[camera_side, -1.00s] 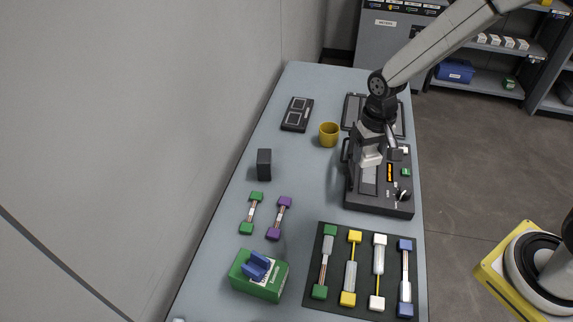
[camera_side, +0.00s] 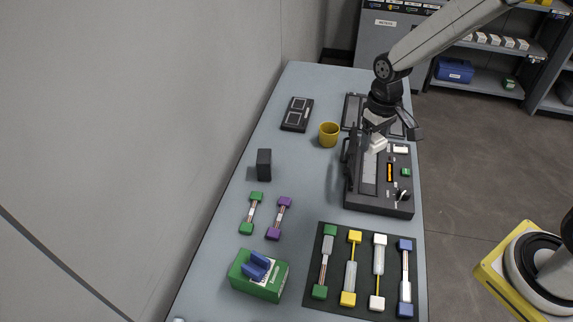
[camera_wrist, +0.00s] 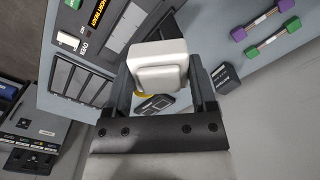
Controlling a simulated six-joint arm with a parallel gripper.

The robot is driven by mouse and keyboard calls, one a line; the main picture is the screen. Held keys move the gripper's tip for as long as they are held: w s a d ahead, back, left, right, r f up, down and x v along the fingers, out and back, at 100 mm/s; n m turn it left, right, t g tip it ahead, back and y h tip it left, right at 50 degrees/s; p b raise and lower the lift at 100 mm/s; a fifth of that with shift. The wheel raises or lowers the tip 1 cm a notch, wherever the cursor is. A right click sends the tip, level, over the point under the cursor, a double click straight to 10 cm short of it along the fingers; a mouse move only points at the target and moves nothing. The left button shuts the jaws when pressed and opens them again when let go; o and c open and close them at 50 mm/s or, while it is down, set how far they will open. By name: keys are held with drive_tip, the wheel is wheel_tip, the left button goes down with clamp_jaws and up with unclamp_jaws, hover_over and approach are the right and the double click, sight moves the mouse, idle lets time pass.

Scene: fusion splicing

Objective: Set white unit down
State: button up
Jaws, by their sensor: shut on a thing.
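My gripper (camera_side: 376,127) is shut on a white unit (camera_side: 377,143), a blocky piece. It is held over the far end of the dark splicer (camera_side: 380,205), apparently above its top; whether it touches is not clear. In the wrist view the white unit (camera_wrist: 158,58) sits between the dark fingers of my gripper (camera_wrist: 160,84) and hides part of what lies behind it. Another piece with white ends (camera_side: 379,268) lies on the black mat (camera_side: 334,286), between a yellow-ended piece (camera_side: 351,272) and a blue-ended piece (camera_side: 405,270).
A yellow cup (camera_side: 329,135) stands left of the splicer, with a flat black device (camera_side: 297,114) beyond. A dark block (camera_side: 264,164), green-ended and purple-ended pieces (camera_side: 281,218) and a green box (camera_side: 258,278) are at left. The table between the block and splicer is clear.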

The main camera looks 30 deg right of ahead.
drive_tip(key=w+a+f+n, duration=0.1)
drive_tip(key=w+a+n, duration=0.1)
drive_tip(key=w+n, duration=0.2)
drive_tip(key=w+a+f+n, duration=0.2)
drive_tip(key=w+n, duration=0.2)
drive_tip(key=w, duration=0.2)
drive_tip(key=shift+w+a+f+n, duration=0.25)
drive_tip(key=shift+w+a+n, duration=0.05)
drive_tip(key=shift+a, duration=0.05)
drive_tip(key=shift+w+a+f, duration=0.2)
drive_tip(key=shift+w+f, duration=1.35)
drive_tip(key=shift+w, duration=0.7)
drive_tip(key=shift+w+a+f, duration=0.15)
drive_tip(key=shift+w+f, duration=1.4)
drive_tip(key=shift+w, duration=0.65)
drive_tip(key=shift+w+a+f, duration=0.2)
drive_tip(key=shift+w+f, duration=1.35)
drive_tip(key=shift+w, duration=0.7)
drive_tip(key=shift+w+f, duration=0.1)
drive_tip(key=shift+f, duration=0.05)
drive_tip(key=shift+w+f, duration=0.1)
drive_tip(key=shift+f, duration=1.6)
drive_tip(key=shift+f, duration=0.6)
